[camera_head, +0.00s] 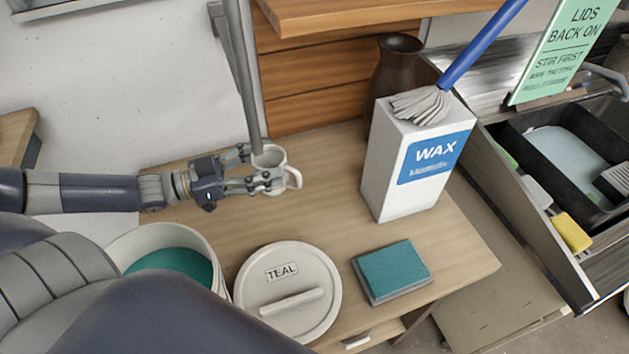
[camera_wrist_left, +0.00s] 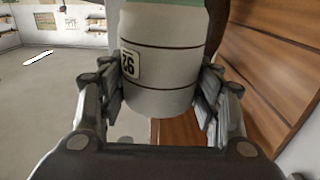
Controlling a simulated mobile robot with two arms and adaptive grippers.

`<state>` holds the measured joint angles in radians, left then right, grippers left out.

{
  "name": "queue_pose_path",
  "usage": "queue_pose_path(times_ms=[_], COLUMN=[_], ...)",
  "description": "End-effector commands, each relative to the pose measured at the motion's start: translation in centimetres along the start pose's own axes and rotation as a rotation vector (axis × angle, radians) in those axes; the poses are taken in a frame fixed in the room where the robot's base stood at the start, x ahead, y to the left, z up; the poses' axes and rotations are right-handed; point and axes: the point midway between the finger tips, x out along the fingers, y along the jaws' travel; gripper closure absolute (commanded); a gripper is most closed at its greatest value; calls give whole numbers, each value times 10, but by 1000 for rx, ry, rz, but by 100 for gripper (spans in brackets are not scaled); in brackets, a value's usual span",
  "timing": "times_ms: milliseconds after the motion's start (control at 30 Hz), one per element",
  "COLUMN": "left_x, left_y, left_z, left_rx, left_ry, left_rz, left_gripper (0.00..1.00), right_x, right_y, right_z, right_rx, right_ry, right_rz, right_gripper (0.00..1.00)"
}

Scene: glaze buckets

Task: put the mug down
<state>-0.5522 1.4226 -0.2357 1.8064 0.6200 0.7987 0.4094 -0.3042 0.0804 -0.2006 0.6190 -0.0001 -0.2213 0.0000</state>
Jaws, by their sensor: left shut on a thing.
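A pale mug (camera_head: 270,157) with a handle on its right side is between the fingers of my left gripper (camera_head: 258,169), over the left back part of the wooden table (camera_head: 330,180). The left gripper is shut on the mug. My right gripper is not in view.
A white WAX box (camera_head: 385,150) stands to the right, with a brush (camera_head: 425,103) on top and a dark vase (camera_head: 398,60) behind. In front are a bucket of teal glaze (camera_head: 165,235), a TEAL lid (camera_head: 300,275) and a teal sponge-like block (camera_head: 393,268).

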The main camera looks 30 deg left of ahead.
Motion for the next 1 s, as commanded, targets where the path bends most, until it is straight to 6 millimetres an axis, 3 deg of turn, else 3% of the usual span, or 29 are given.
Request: queue_pose_path(times_ms=[133, 400, 867, 1000], left_x=[23, 54, 106, 106], left_y=[-1, -2, -3, -2], left_z=[1, -2, -4, 19], left_rx=[2, 3, 2, -3], left_ry=[8, 7, 6, -1], left_rz=[-1, 0, 0, -2], left_gripper=[75, 75, 75, 75], right_x=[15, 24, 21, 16], right_y=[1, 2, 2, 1], right_z=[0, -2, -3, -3], right_rx=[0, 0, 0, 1], right_ry=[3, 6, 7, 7], right_rz=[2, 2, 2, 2], right_gripper=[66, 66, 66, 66])
